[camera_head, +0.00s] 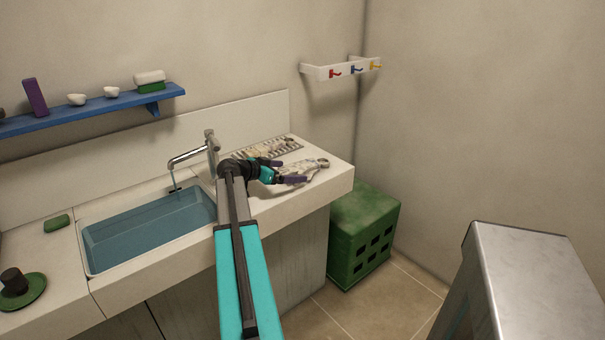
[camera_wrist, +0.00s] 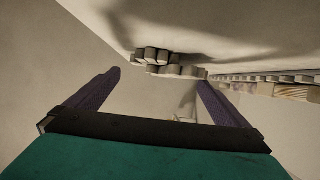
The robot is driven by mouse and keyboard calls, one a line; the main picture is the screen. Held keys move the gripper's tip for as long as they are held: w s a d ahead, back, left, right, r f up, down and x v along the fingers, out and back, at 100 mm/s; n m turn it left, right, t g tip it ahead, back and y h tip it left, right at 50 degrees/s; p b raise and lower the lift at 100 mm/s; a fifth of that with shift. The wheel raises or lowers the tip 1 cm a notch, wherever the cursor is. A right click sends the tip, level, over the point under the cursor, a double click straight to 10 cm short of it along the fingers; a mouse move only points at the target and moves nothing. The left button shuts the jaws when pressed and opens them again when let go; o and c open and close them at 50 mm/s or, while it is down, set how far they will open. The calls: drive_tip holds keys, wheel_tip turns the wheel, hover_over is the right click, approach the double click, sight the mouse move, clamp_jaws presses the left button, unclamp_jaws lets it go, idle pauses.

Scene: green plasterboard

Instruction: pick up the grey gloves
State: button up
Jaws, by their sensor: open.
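The grey gloves (camera_head: 308,164) lie on the right part of the white counter, pale and partly hidden by my gripper. In the wrist view the gloves (camera_wrist: 176,70) show as rounded grey finger ends beyond my fingertips. My gripper (camera_head: 295,171) is low over the counter at the gloves' near left side. Its two purple fingers are spread apart. In the wrist view my gripper (camera_wrist: 158,80) is open, with the gloves ahead of the gap, and nothing is clearly held between the fingers. I cannot tell whether a finger touches them.
A slatted rack (camera_head: 283,146) with small items lies behind the gloves, close to my gripper. The sink (camera_head: 150,232) with its tap (camera_head: 211,146) is to the left. A green crate (camera_head: 362,232) stands on the floor right of the counter. A hook rail (camera_head: 318,72) is on the wall above.

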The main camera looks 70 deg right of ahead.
sight(297, 171)
drive_tip(key=shift+p+x, duration=0.8)
drive_tip(key=shift+x, duration=1.85)
drive_tip(key=shift+w, duration=0.1)
drive_tip(key=shift+c, duration=0.4)
drive_tip(key=c, duration=0.9)
drive_tip(key=shift+r, duration=0.15)
drive_tip(key=shift+r+b, duration=0.55)
drive_tip(key=shift+r, duration=0.9)
drive_tip(key=shift+s+a+r, duration=0.15)
drive_tip(key=shift+s+a, duration=0.1)
drive_tip(key=s+a+b, duration=0.1)
drive_tip(key=s+a, duration=0.2)
drive_tip(key=s, duration=0.1)
drive_tip(key=s+a+r+b, duration=0.1)
drive_tip(key=s+a, duration=0.2)
drive_tip(key=s, duration=0.1)
drive_tip(key=s+a, duration=0.3)
drive_tip(key=s, duration=0.1)
drive_tip(key=shift+a+r+b, duration=0.25)
drive_tip(key=shift+a+b, duration=0.05)
drive_tip(key=shift+b, duration=0.1)
